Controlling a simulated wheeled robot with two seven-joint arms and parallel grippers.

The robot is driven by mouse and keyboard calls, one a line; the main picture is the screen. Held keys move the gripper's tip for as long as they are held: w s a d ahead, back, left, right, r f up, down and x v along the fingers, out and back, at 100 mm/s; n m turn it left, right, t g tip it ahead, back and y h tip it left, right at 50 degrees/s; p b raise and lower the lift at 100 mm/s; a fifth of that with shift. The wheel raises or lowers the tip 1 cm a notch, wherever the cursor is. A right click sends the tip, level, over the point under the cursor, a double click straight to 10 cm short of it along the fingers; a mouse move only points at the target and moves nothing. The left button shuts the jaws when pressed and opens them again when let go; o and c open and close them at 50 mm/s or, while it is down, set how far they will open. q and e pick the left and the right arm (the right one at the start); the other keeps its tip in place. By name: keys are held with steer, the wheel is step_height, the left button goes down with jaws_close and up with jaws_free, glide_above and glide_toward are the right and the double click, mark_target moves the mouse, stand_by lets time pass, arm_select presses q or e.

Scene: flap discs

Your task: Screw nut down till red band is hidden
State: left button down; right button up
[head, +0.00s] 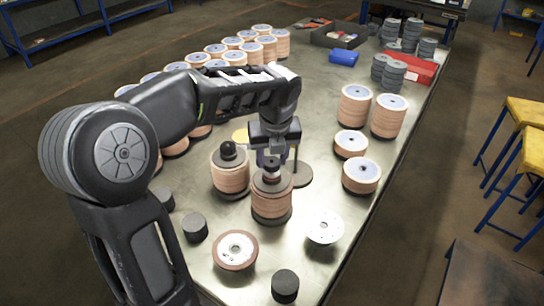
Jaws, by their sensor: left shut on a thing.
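My left gripper (271,158) points down over the front middle stack of flap discs (271,200). It is shut on the dark nut (271,172) at the top of that stack's spindle. The stack is tan with a dark top plate and stands upright on the table. The gripper's fingers partly hide the nut and spindle top. I cannot make out a red band at this size. My right gripper is not in view.
A second stack (230,175) with a dark knob stands close on the left. A thin post on a round base (302,176) stands just behind right. A loose disc (236,250), a white plate (324,227) and dark cylinders (285,286) lie in front. More stacks (388,116) stand right.

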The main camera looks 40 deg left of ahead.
arm_select(q)
steer(key=shift+f+b, duration=0.45)
steer(key=shift+f, duration=0.5)
stand_by(0.6)
steer(key=c, duration=0.7)
jaws_free()
steer(key=shift+c, duration=0.2)
steer(key=v, duration=0.7)
steer(key=shift+r+b, duration=0.35)
steer(key=shift+b, duration=0.05)
steer(key=shift+s+d, duration=0.1)
steer(key=shift+c, duration=0.5)
